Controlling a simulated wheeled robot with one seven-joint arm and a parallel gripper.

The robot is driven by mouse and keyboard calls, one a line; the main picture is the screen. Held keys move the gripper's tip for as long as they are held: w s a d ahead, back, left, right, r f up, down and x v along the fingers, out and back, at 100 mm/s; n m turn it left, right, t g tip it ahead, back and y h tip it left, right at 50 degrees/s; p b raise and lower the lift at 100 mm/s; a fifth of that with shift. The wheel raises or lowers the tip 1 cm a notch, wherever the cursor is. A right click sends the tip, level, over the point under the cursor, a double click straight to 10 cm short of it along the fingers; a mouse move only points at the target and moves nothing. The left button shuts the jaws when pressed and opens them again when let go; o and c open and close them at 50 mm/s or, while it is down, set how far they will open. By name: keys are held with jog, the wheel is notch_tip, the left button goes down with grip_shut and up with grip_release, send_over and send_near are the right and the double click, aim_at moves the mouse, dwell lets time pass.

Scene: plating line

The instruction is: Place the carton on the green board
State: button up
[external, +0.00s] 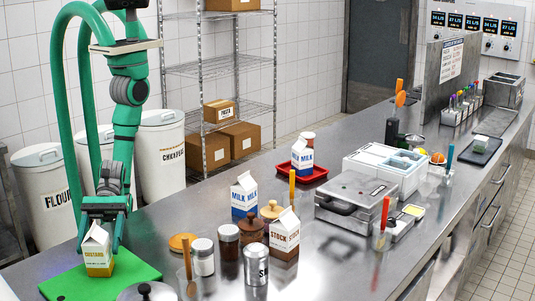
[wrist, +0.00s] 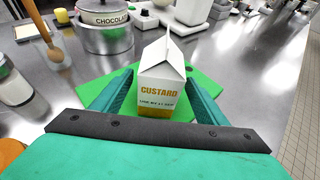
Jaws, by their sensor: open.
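The custard carton (external: 97,262), white with a yellow-brown base and a gabled top, stands upright on the green board (external: 135,272) at the front left of the counter. In the wrist view the custard carton (wrist: 160,85) sits between my fingers, with the green board (wrist: 207,83) showing around it. My gripper (external: 100,240) is open and lowered around the carton, one finger on each side. In the wrist view my gripper (wrist: 159,88) shows no clear squeeze on the carton.
A metal pot (wrist: 107,32) labelled chocolate stands close beyond the board. Jars (external: 203,258), a milk carton (external: 244,196) and a stock carton (external: 285,236) stand to the right. Bare counter lies at the front right.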

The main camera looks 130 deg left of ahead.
jog(key=v, duration=0.6)
dwell(0.5)
